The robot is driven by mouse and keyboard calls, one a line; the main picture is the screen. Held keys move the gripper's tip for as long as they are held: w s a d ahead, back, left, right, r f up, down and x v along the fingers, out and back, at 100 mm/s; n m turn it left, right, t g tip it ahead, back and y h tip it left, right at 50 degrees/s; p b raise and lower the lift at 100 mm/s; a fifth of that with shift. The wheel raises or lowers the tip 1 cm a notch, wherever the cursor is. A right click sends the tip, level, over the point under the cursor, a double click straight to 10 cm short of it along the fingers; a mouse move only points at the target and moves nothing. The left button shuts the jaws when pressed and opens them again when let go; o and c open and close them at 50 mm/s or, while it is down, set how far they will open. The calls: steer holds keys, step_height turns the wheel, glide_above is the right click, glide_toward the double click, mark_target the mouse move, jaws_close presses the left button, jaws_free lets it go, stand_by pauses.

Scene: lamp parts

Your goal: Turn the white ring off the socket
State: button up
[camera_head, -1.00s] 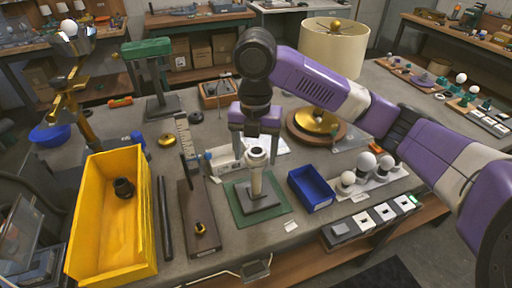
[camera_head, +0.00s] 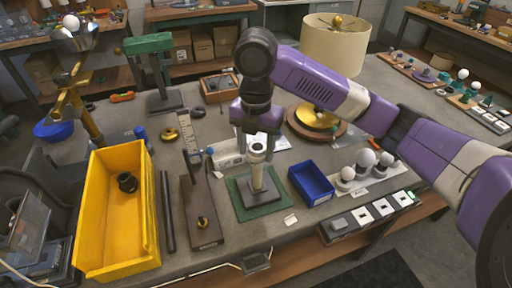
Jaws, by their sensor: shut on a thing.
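The socket (camera_head: 257,172) stands upright on a post with a dark square base (camera_head: 258,190) on a green mat (camera_head: 241,208). The white ring (camera_head: 257,157) sits around the upper part of the socket. My gripper (camera_head: 257,154) points down over the socket top, with one finger on each side of the ring, and is shut on it. The fine contact between fingers and ring is too small to see clearly.
A blue bin (camera_head: 311,183) stands close on the right, with white bulbs (camera_head: 366,158) beyond it. A dark board with a post (camera_head: 201,218) and a yellow bin (camera_head: 110,252) are on the left. A lamp with a cream shade (camera_head: 334,45) stands behind.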

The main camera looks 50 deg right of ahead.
steer(key=n+b, duration=0.2)
steer(key=n, duration=0.2)
steer(key=shift+d+n, duration=0.1)
steer(key=shift+n, duration=0.2)
steer(key=shift+s+r+n+b, duration=0.15)
steer(key=shift+n+b, duration=0.25)
steer(key=shift+n, duration=0.8)
steer(key=n, duration=0.1)
steer(key=n+b, duration=0.1)
steer(key=n, duration=0.2)
steer(key=shift+s+d+b, duration=0.1)
steer(key=shift+d+b, duration=0.15)
steer(key=shift+b, duration=0.15)
steer(key=shift+d+n+b, duration=0.1)
steer(key=shift+n+b, duration=0.25)
steer(key=shift+n, duration=1.05)
